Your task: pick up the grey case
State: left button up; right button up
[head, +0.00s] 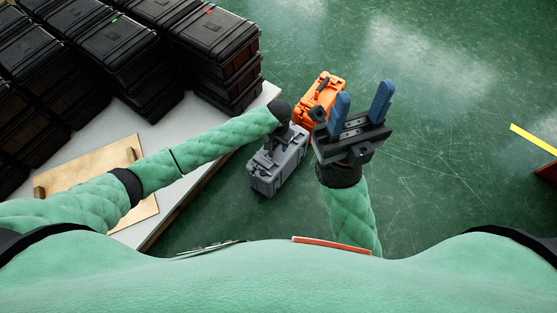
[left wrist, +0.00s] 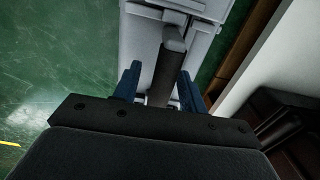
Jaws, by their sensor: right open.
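The grey case (head: 278,170) stands on the green floor just right of the white table, and its top shows in the left wrist view (left wrist: 205,45). My left gripper (head: 272,140) is over the case, seen from behind in the head view, where its fingers are hard to make out. In the left wrist view its two blue fingers (left wrist: 157,88) are apart, one on each side of the case's dark handle (left wrist: 172,62). Narrow gaps seem to show beside the handle. My right gripper (head: 362,104) is open and empty, pointing away from me right of the case.
An orange case (head: 322,92) stands just behind the grey case, close to both grippers. The white table (head: 200,118) at left holds several stacked black cases (head: 125,50) and a wooden board (head: 75,178). The green floor at right is clear up to a yellow line (head: 533,138).

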pick_arm(q)
grip_shut()
jog(key=shift+r, duration=0.1)
dwell(1.1)
